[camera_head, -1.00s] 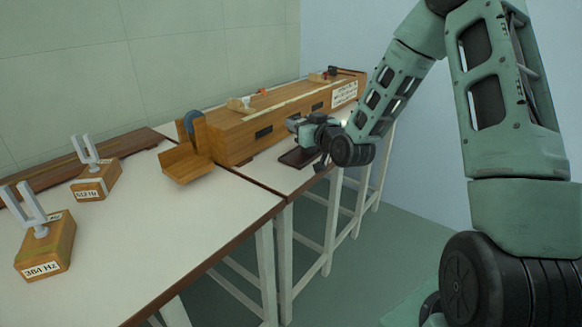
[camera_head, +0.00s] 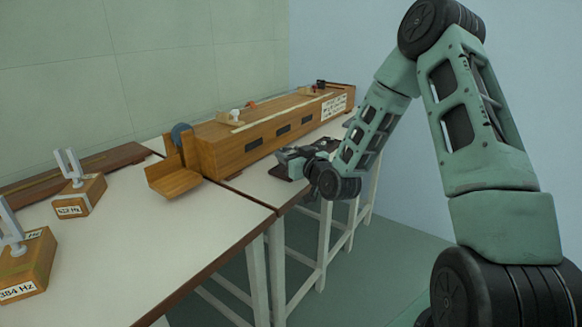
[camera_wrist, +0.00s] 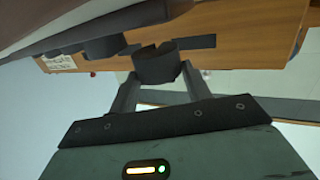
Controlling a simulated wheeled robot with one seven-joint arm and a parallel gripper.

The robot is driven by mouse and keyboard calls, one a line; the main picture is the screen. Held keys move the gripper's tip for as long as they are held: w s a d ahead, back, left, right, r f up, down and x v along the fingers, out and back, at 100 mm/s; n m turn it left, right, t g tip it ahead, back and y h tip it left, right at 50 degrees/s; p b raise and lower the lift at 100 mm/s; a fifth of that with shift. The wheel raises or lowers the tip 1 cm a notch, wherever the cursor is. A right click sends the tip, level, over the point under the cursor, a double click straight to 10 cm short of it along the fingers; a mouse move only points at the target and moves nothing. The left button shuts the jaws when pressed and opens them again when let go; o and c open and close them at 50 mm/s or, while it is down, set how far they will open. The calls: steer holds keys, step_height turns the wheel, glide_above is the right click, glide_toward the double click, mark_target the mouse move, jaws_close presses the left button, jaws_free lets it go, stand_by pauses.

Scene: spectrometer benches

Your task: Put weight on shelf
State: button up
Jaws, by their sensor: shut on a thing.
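In the wrist view, my gripper (camera_wrist: 156,82) is shut on a dark cylindrical weight (camera_wrist: 156,66) between its two fingers. In the head view, my gripper (camera_head: 287,156) is beside the front of the long wooden box, over the dark tray (camera_head: 283,171); the weight is too small to make out there. The shelf is a small wooden ledge (camera_head: 174,182) at the box's left end, below a blue-grey pulley wheel (camera_head: 181,135). It is empty and lies left of my gripper. Whether the held weight is clear of the tray cannot be told.
The long wooden box (camera_head: 250,148) stands along the back of the benches. Another dark cylinder (camera_wrist: 102,47) shows in the wrist view. Two tuning forks on wooden blocks (camera_head: 80,195) (camera_head: 28,265) stand at left. The near white tabletop (camera_head: 150,235) is mostly clear.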

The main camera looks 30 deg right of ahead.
steer(key=shift+f, duration=1.45)
steer(key=shift+f+b, duration=0.3)
steer(key=shift+b, duration=0.15)
steer(key=o, duration=1.3)
steer(key=shift+o, duration=0.2)
steer(key=shift+s+p, duration=0.1)
steer(key=shift+p, duration=0.2)
